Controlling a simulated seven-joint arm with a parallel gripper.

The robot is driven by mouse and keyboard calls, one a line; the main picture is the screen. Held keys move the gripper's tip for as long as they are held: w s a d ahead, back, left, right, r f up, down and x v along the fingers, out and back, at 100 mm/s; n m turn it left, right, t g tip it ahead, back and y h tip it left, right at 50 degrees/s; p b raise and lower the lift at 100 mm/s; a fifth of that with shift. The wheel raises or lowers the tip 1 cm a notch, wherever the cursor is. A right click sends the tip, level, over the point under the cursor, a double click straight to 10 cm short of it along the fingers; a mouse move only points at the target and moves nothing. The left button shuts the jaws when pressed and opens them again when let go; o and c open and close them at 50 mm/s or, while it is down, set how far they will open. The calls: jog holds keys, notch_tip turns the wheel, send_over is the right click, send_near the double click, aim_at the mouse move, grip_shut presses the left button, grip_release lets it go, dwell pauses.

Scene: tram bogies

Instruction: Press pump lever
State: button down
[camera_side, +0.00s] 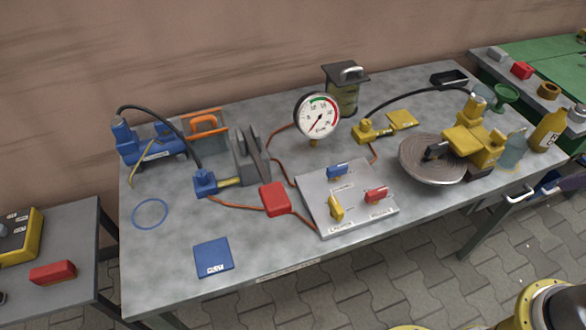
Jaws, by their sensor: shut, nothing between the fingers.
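A grey sloped panel (320,205) lies at the front middle of the bench. It carries a blue lever (338,171), a yellow lever (336,208) and a red lever (376,195), each beside a small label too small to read surely. I cannot tell which one is the pump lever. A round pressure gauge (317,116) stands behind the panel, its needle pointing to the lower left. A blue cylinder unit (152,146) with a black hose lies at the back left. My gripper is not in view. Yellow and black parts, perhaps mine, show at the bottom right corner.
A red box (275,199) sits left of the panel, with orange cables around it. A ribbed disc (426,163) with a yellow caliper (470,140) stands at the right. Bottles (547,130) stand near the right end.

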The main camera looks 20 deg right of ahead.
jog(key=w+a+r+n+y, duration=0.1)
jog(key=w+a+r+n, duration=0.1)
jog(key=w+r+n, duration=0.3)
jog(key=w+a+r+n+y, duration=0.1)
jog(key=w+a+r, duration=0.25)
jog(key=r, duration=0.25)
jog(key=w+a+r+n+g+y, duration=0.1)
jog(key=w+a+r+n+g, duration=0.15)
jog(key=w+a+n, duration=0.55)
jog(key=w+a+f+n+g+y, duration=0.15)
jog(key=w+a+f, duration=0.25)
jog(key=w+a, duration=0.75)
jog(key=s+a+f+n+g+h, duration=0.1)
jog(key=s+a+f+g, duration=0.1)
jog(key=a+f, duration=0.6)
jog(key=shift+s+a+f, duration=0.3)
jog(key=shift+a+f, duration=0.05)
jog(key=shift+a, duration=0.85)
